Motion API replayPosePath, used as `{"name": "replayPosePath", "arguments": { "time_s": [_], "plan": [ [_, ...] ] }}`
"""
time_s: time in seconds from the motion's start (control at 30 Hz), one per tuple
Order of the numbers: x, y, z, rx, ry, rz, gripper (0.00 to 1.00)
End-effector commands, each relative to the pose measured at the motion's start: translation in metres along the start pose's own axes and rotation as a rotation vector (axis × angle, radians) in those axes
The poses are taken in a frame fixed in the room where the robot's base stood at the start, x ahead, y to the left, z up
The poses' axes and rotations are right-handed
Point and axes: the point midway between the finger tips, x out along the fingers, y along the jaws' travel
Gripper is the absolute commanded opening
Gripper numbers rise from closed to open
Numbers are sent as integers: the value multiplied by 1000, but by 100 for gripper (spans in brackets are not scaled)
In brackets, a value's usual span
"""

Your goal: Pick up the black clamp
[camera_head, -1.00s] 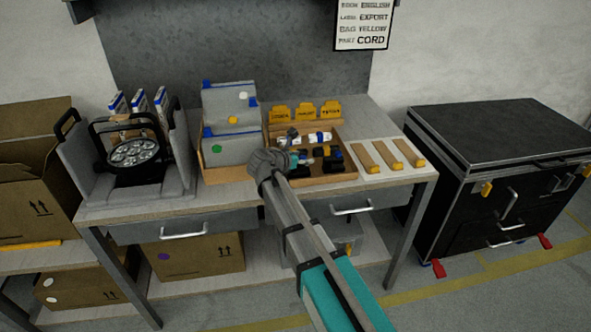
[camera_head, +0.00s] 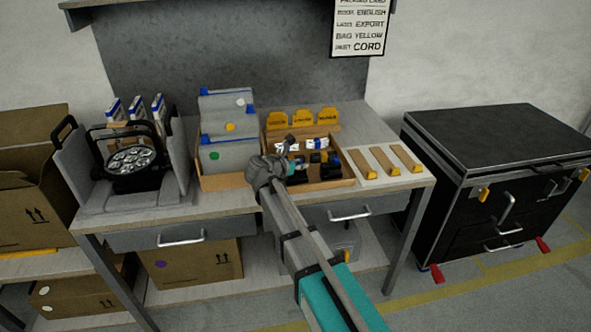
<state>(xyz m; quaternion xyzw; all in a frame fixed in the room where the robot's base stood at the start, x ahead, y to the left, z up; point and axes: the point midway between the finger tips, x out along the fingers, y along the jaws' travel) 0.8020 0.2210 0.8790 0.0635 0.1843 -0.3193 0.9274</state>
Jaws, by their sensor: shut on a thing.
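My gripper (camera_head: 296,170) is low over the left part of a shallow brown tray (camera_head: 340,183) on the workbench. It is small and partly hidden behind my grey wrist. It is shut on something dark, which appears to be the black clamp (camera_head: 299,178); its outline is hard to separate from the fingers. I cannot tell whether it is clear of the tray floor. Another black piece (camera_head: 329,170) with blue parts lies in the tray to the right, near white-and-blue items (camera_head: 317,144).
Yellow-tabbed cards (camera_head: 303,118) stand behind the tray. Grey bins (camera_head: 228,127) are on its left, and brown strips with yellow ends (camera_head: 385,160) on its right. A par can (camera_head: 132,160) stands in a grey cradle at left. A black case (camera_head: 500,150) stands right of the bench.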

Motion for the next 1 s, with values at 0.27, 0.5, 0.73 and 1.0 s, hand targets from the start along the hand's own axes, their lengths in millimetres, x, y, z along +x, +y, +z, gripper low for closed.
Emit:
{"name": "replayPosePath", "arguments": {
  "time_s": [0.27,0.5,0.73,1.0],
  "plan": [
    [-3,0,8,0,0,0,0],
    [-11,0,25,0,0,0,0],
    [-32,-9,44,-1,0,0,0],
    [-66,-23,65,0,0,1,0]
  ]
}}
